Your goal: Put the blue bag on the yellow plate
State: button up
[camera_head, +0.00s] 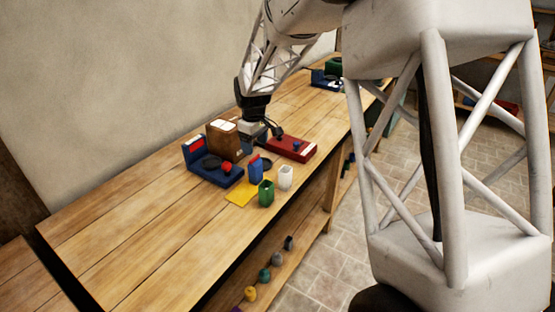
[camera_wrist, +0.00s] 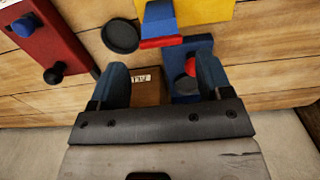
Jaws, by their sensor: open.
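The blue bag (camera_head: 256,169) stands upright on the bench, just behind the yellow plate (camera_head: 239,198) in the head view. In the wrist view the bag (camera_wrist: 160,20), with a red strip along its near edge, shows ahead of the fingers and overlaps the yellow plate (camera_wrist: 203,10); I cannot tell whether they touch. My gripper (camera_head: 255,135) is low over the bench, behind the bag and beside the brown box. In the wrist view my gripper (camera_wrist: 162,72) is open, and nothing is held. Part of the plate is hidden in the wrist view.
A brown box (camera_head: 224,144) with white labels stands close by my fingers. A blue fixture (camera_head: 204,178) with a red knob is at left; a red box (camera_head: 292,149) is at right. Green (camera_head: 266,194) and white (camera_head: 286,178) containers stand near the plate. The bench's left part is clear.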

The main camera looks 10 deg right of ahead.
jog(key=s+d+r+m, duration=0.2)
jog(key=s+d+r, duration=0.1)
jog(key=s+r, duration=0.65)
jog(key=s+d+r+m+t, duration=0.1)
jog(key=s+d+m, duration=0.1)
jog(key=s, duration=1.5)
jog(key=s+d+r+m+t, duration=0.1)
jog(key=s+d+m, duration=0.2)
jog(key=s, duration=1.5)
jog(key=shift+s+d+m+t, duration=0.3)
jog(key=shift+d+m, duration=0.05)
jog(key=shift+m, duration=0.75)
